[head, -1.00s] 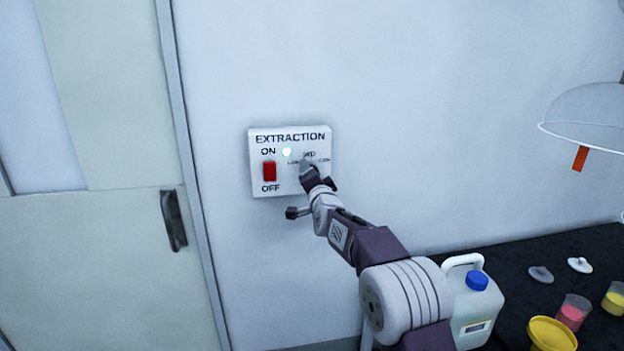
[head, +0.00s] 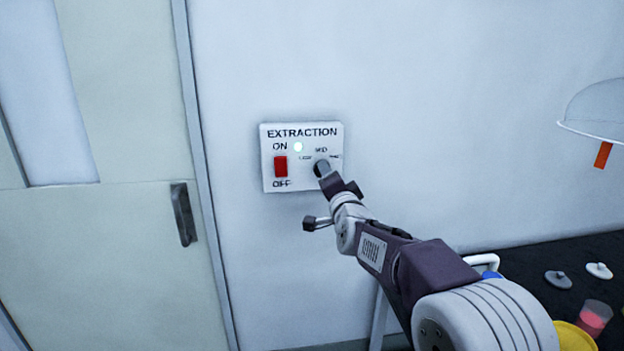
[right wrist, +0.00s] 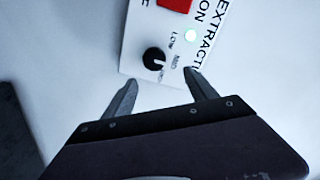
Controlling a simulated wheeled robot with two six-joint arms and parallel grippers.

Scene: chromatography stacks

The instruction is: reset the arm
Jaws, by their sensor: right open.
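The white EXTRACTION panel (head: 333,182) is on the wall. It has a red rocker switch (head: 280,167) between ON and OFF and a lit pale green light (head: 298,147). Its black dial knob shows in the right wrist view (right wrist: 153,60), with LOW and MID readable beside it; the third label is partly hidden. My right gripper (right wrist: 160,77) is open and empty, its fingers spread and the knob just beyond them. In the head view my right gripper (head: 328,178) is in front of the panel's lower right. My left gripper is not in view.
A pale door with a dark handle (head: 184,214) is at left. A dark bench (head: 530,265) at lower right carries a grey lid (head: 558,279), a white lid (head: 599,270), a red pot (head: 594,318) and a yellow tub (head: 576,338). A clear hood (head: 600,108) hangs at right.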

